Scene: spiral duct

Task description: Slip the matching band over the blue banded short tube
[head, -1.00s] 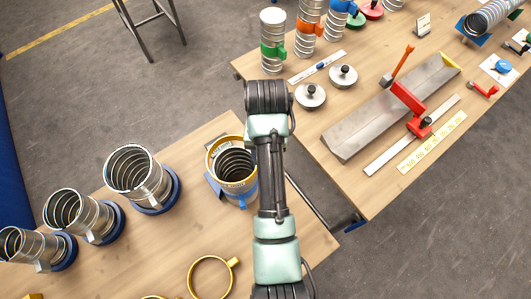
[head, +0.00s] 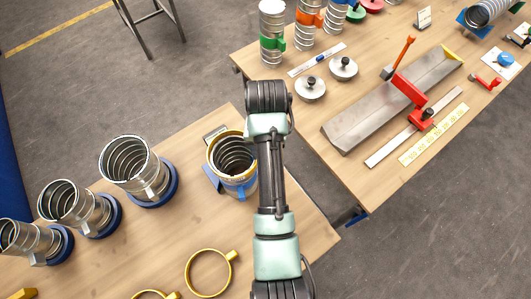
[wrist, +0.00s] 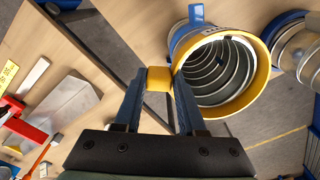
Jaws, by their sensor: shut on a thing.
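The blue banded short tube (head: 240,190) stands upright on the near bench, its ribbed metal mouth facing up. A blue band with a tab (wrist: 196,14) is around it. A yellow band (head: 214,158) is at the tube's mouth, above the blue; in the wrist view the yellow band (wrist: 262,80) encircles the silver rim. I cannot tell how far down it sits. My gripper (wrist: 158,80) is shut on the yellow band's square tab, beside the tube. In the head view my arm hides the gripper and the tube's right side.
Three larger silver tubes (head: 128,165) on blue bases stand to the left. Other yellow bands (head: 190,272) lie at the bench's front. The second bench (head: 345,195) holds lidded discs (head: 310,88), a grey trough (head: 370,110) and a red clamp tool (head: 415,100). A floor gap separates the benches.

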